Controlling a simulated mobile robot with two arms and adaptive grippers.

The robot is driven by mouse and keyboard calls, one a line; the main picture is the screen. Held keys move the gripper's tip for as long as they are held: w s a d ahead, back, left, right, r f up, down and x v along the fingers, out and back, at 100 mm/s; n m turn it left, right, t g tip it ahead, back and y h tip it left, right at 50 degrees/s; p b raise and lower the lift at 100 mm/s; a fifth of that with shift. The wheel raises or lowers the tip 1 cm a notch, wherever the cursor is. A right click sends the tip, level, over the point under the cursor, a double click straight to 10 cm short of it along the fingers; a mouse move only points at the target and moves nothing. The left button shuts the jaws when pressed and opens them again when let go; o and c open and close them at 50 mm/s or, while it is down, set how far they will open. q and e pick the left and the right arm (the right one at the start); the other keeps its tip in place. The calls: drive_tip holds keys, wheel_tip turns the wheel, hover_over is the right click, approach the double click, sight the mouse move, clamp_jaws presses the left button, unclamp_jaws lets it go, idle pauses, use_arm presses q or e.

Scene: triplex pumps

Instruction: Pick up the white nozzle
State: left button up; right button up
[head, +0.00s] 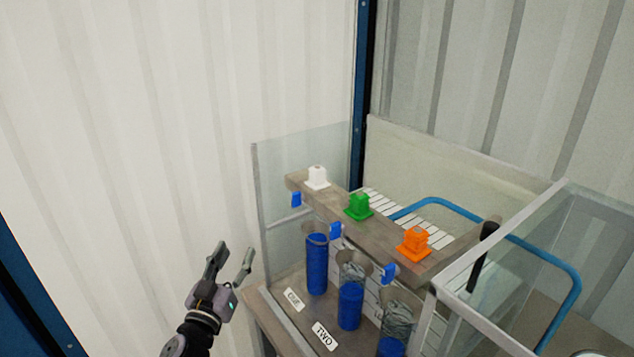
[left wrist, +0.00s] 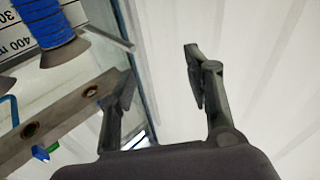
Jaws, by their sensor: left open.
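The white nozzle (head: 317,177) stands upright at the left end of a grey-brown beam (head: 375,232) in the head view. I cannot make it out in the left wrist view. My left gripper (head: 232,257) is open and empty, to the left of and lower in the picture than the nozzle, apart from it. In the left wrist view its two fingers (left wrist: 158,78) are spread with a pale corrugated wall behind them. My right gripper is not in view.
A green nozzle (head: 358,206) and an orange nozzle (head: 414,243) stand further along the beam. Blue cylinders (head: 317,264) stand below it. A clear panel (head: 335,155) rises behind the beam's left end. A blue tube (head: 574,290) loops at the right.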

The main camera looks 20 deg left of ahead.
sight(312, 172)
use_arm(q)
drive_tip(key=s+d+r+m+g+h, duration=0.1)
drive_tip(key=d+r+m+g+h, duration=0.35)
drive_tip(key=r+m+h, duration=0.85)
drive_tip(key=w+d+r+n+p, duration=0.1)
drive_tip(key=w+d, duration=0.1)
drive_tip(key=w, duration=0.1)
drive_tip(key=w+d+r+n+g+p, duration=0.1)
drive_tip(key=w+d, duration=0.2)
drive_tip(key=w+d+r+n+p, duration=0.1)
drive_tip(key=w+d, duration=0.1)
drive_tip(key=w, duration=0.1)
drive_tip(key=shift+w+d+r+y, duration=0.1)
drive_tip(key=shift+d+r+y, duration=0.2)
drive_tip(key=shift+r, duration=0.1)
drive_tip(key=p+x, duration=0.1)
drive_tip(key=x, duration=0.3)
drive_tip(key=shift+w+r+p, duration=0.1)
drive_tip(key=shift+w+p, duration=0.2)
drive_tip(key=shift+w, duration=0.05)
drive_tip(key=shift+w+d, duration=0.25)
drive_tip(key=shift+w, duration=0.05)
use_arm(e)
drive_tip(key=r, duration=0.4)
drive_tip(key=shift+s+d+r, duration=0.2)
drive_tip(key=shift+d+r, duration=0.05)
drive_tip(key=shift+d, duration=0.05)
use_arm(q)
drive_tip(key=shift+c, duration=0.6)
